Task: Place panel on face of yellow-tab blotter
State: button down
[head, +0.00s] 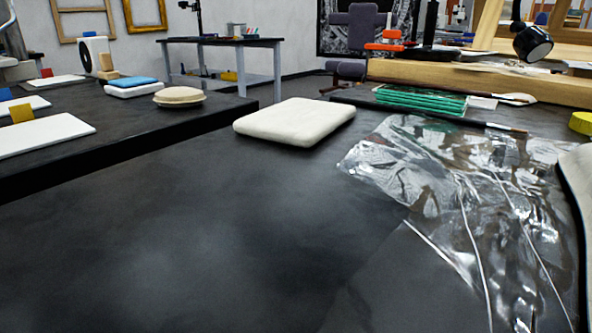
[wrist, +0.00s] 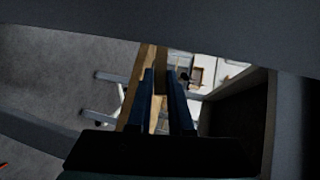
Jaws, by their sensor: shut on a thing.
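The yellow-tab blotter (head: 45,135) is a flat white slab at the left edge of the head view, on a dark bench. Its yellow tab (head: 22,112) stands at its back edge, and its face looks bare. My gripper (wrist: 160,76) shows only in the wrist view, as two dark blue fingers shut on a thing. A narrow wood-coloured strip shows between and beyond the fingers; I cannot tell how much of it is the panel and how much is background. The head view does not show my gripper or a held panel, so its distance from the blotter cannot be told.
Slabs with a blue tab (head: 5,94) and a red tab (head: 47,73) lie behind. A round tan pad (head: 180,96) and a blue-topped block (head: 132,82) share that bench. The nearer bench holds a cream cushion (head: 296,121) and clear film (head: 455,190); its front left is clear.

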jog(key=shift+a, duration=0.1)
jog(key=shift+s+d+f, duration=0.2)
jog(key=shift+f, duration=0.05)
dwell(0.5)
jog(key=d+f, duration=0.2)
jog(key=shift+s+d+f+b, duration=0.1)
jog(key=shift+s+f+b, duration=0.05)
jog(key=shift+f+b, duration=0.25)
